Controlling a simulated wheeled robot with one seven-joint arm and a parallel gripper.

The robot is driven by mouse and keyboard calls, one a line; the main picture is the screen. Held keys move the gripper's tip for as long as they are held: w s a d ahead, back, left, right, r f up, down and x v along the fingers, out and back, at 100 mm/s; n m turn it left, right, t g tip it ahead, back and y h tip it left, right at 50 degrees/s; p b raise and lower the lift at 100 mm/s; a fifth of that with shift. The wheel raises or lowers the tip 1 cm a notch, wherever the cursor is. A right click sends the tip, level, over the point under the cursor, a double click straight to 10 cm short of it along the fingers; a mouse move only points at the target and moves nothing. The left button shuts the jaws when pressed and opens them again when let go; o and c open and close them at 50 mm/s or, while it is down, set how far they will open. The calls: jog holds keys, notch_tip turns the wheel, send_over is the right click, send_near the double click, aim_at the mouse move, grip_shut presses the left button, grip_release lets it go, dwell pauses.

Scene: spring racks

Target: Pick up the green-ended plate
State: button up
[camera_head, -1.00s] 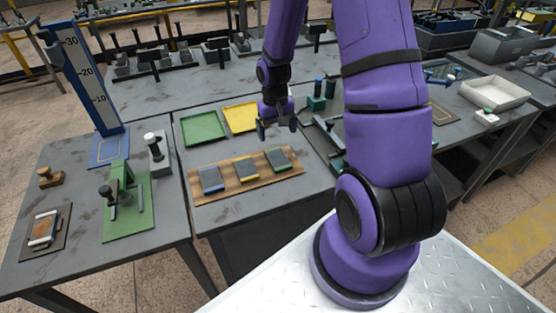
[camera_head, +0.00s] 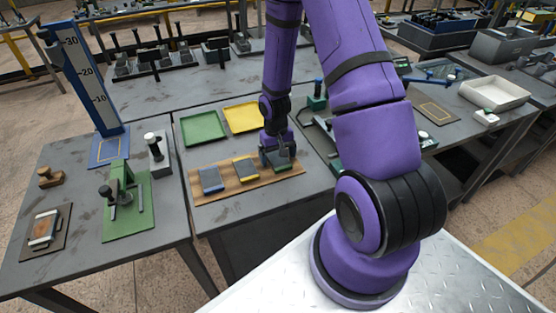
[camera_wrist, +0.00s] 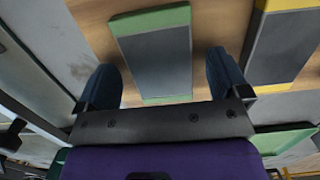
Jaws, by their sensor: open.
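The green-ended plate is a dark grey block with green strips at its ends (camera_wrist: 155,55). It lies on the wooden board (camera_head: 228,191), at the board's right end in the head view (camera_head: 281,167), where my gripper partly hides it. My gripper (camera_wrist: 165,75) is open, with one dark fingertip on each side of the plate in the wrist view. A gap shows between each finger and the plate. I cannot tell how far above the board the fingertips are.
A yellow-ended plate (camera_head: 245,169) and a blue-ended plate (camera_head: 211,181) lie on the same board, to the left. A green tray (camera_head: 203,129) and a yellow tray (camera_head: 242,117) sit behind the board. A green-based fixture (camera_head: 320,128) stands to the right.

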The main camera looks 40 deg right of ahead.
jog(key=c, duration=1.5)
